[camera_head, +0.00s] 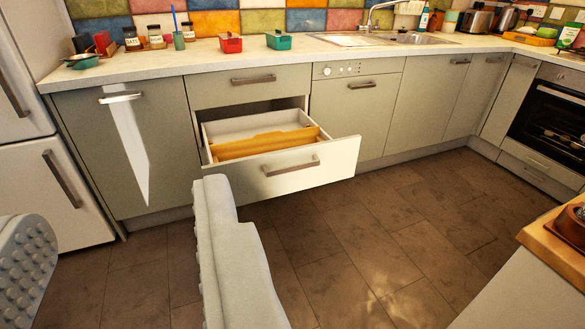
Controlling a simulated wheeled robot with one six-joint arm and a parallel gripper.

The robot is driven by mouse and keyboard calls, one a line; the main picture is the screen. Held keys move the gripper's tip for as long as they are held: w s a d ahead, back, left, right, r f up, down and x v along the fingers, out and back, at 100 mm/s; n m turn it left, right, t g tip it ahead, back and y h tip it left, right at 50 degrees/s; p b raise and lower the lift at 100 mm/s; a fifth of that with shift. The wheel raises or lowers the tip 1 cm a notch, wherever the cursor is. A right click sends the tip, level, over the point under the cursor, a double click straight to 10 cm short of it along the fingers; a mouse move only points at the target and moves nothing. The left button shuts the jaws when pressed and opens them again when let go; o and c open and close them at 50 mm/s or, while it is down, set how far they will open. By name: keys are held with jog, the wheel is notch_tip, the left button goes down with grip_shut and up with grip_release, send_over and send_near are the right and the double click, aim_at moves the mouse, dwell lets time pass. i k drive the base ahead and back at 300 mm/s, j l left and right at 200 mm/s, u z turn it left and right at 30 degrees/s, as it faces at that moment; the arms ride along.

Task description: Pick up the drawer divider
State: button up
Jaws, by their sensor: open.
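The drawer divider (262,146) is a yellow-orange wooden piece. It lies inside the open white drawer (290,170), which is pulled out from the cabinet below the counter. My gripper (118,235) shows in the foreground with its two pale grey, padded fingers spread wide apart. One finger is at the left edge and the other is near the lower middle of the picture. The gripper is open and empty. It appears in front of the drawer, nearer the camera, and apart from the divider. The bottom of the drawer is mostly hidden.
The countertop (180,58) holds a red container (230,43), a green container (279,40), jars and a sink (400,39). A white fridge (60,185) stands left, an oven (550,120) right. A counter corner (540,240) juts in at lower right. The tiled floor (360,235) is clear.

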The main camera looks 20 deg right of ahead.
aim_at(268, 141)
jog(key=i+l+z, duration=0.2)
jog(key=i, duration=0.55)
jog(key=i+j+z, duration=0.15)
jog(key=i, duration=0.6)
jog(key=i+j+z, duration=0.2)
jog(key=i, duration=0.55)
